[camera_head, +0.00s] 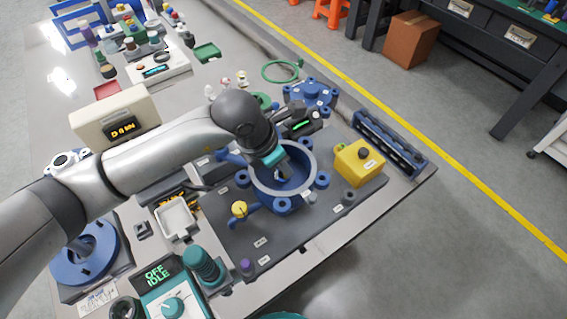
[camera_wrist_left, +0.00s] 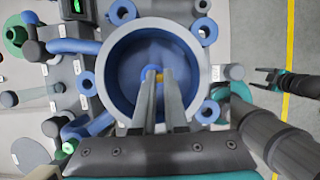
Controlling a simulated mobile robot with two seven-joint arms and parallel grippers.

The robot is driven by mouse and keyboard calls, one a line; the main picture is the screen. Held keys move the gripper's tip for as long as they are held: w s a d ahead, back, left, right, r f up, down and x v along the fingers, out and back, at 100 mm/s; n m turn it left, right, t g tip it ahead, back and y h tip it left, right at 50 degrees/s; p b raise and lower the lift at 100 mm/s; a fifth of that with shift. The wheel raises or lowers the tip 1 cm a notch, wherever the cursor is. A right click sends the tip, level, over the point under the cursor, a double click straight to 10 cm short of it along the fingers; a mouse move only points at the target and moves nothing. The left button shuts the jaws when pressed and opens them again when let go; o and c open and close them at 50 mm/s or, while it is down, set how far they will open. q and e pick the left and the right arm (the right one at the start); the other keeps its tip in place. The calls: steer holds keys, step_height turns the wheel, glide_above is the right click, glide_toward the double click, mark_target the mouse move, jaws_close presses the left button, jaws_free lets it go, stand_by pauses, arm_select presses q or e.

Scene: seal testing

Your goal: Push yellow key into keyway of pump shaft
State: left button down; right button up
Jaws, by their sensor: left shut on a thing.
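My left gripper (camera_head: 284,172) reaches down into the open blue pump housing (camera_head: 254,187) with a pale rim. In the left wrist view its two long fingers (camera_wrist_left: 161,92) are shut on the small yellow key (camera_wrist_left: 159,77) at their tips. The key is at a small blue round end (camera_wrist_left: 148,72) near the middle of the housing, which looks like the pump shaft. The fingers hide much of the key and shaft; I cannot tell how deep the key sits in the keyway. A black gripper, seemingly my right (camera_wrist_left: 266,77), shows small at the right of the wrist view.
The housing stands on a dark grey plate (camera_head: 232,238) with a yellow block (camera_head: 357,165) to its right. A blue rack (camera_head: 390,143) lies along the table edge. A yellow-topped peg (camera_head: 239,209) and a teal tester (camera_head: 172,305) are closer. Several small parts crowd the far table end.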

arm_select(q)
steer(key=shift+f, duration=0.15)
steer(key=c, duration=0.9)
jaws_free()
steer(key=shift+a, duration=0.1)
steer(key=shift+a, duration=0.1)
steer(key=shift+w, duration=0.1)
steer(key=shift+w+r+p, duration=0.15)
steer(key=shift+r+p, duration=0.45)
steer(key=shift+r, duration=0.3)
steer(key=shift+r+p, duration=0.35)
steer(key=shift+r, duration=0.15)
steer(key=shift+s+r+p, duration=0.25)
steer(key=shift+r+p, duration=0.6)
steer(key=shift+r, duration=0.3)
steer(key=shift+d+r, duration=0.1)
steer(key=shift+d, duration=0.1)
